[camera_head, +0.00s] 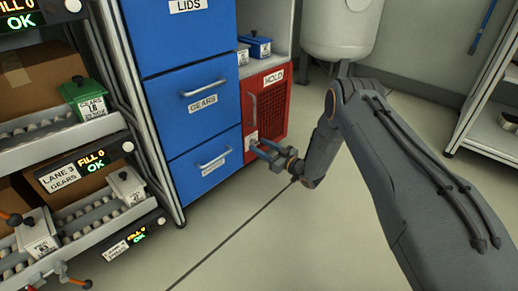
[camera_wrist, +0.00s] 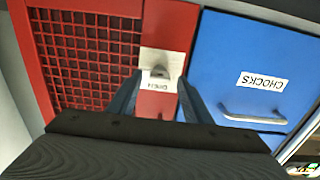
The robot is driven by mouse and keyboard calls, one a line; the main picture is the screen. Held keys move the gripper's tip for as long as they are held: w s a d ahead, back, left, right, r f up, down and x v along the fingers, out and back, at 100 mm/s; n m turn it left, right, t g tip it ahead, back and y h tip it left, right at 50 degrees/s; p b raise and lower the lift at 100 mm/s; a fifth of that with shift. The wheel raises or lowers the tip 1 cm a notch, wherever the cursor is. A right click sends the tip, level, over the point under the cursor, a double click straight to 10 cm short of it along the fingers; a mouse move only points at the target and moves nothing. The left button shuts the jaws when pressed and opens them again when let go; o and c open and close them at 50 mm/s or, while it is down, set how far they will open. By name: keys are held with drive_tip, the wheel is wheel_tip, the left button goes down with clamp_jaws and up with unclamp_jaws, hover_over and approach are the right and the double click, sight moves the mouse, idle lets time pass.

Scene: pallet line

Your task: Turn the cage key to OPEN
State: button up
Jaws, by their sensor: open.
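The red cage (camera_head: 272,108), labelled HOLD, stands beside the blue drawers; its red mesh front (camera_wrist: 88,45) fills the left of the wrist view. The pale lock plate (camera_wrist: 178,61) is on the cage front near the drawers, with a small grey key (camera_wrist: 158,72) on it. The wrist picture is upside down, and an inverted OPEN label shows by the key. My gripper (camera_wrist: 157,92) is open, its two fingers on either side of the key in that view. In the head view my gripper (camera_head: 262,150) is close to the plate; contact cannot be told.
Blue drawers labelled GEARS (camera_head: 203,100) and CHOCKS (camera_wrist: 240,75) with bar handles adjoin the cage. A flow rack (camera_head: 100,140) with bins stands at left. A white tank (camera_head: 340,25) is behind. The floor in front is clear.

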drive_tip(key=shift+w+a, duration=0.45)
drive_tip(key=shift+a, duration=0.1)
drive_tip(key=c, duration=1.1)
drive_tip(key=shift+o, duration=0.2)
